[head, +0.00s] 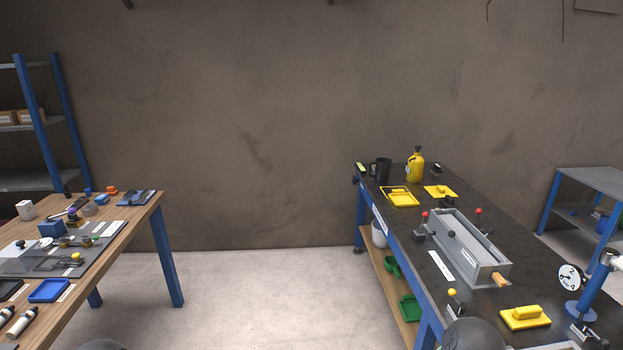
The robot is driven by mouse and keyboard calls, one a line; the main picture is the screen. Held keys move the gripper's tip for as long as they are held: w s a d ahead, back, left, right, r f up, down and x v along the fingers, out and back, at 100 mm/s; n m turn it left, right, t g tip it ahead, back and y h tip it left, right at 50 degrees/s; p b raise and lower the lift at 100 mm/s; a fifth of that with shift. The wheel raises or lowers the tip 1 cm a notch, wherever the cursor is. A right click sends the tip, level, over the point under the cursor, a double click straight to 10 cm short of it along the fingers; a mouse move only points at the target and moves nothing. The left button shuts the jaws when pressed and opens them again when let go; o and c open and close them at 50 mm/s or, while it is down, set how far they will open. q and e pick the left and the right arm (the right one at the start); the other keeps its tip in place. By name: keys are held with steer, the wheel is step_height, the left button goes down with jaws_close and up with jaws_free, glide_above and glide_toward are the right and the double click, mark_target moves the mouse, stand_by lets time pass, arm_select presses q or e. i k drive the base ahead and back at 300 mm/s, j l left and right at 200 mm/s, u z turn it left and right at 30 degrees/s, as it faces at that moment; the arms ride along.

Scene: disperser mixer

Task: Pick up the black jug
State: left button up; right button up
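The black jug (382,171) stands upright at the far left corner of the dark-topped workbench (483,240) on the right. It is small and distant in the head view, and its handle side is hard to make out. A yellow bottle (415,167) with a dark cap stands just to its right. Neither of my grippers shows in the head view. Only rounded grey parts, which look like mine, show at the bottom edge, far from the jug.
A yellow tray (400,203) lies in front of the jug, and a grey metal trough (490,272) sits mid-bench. A wooden table (142,208) with many small items stands at left. Clear floor (270,300) lies between the table and the bench.

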mark_target(383, 165)
steer(key=i, duration=1.95)
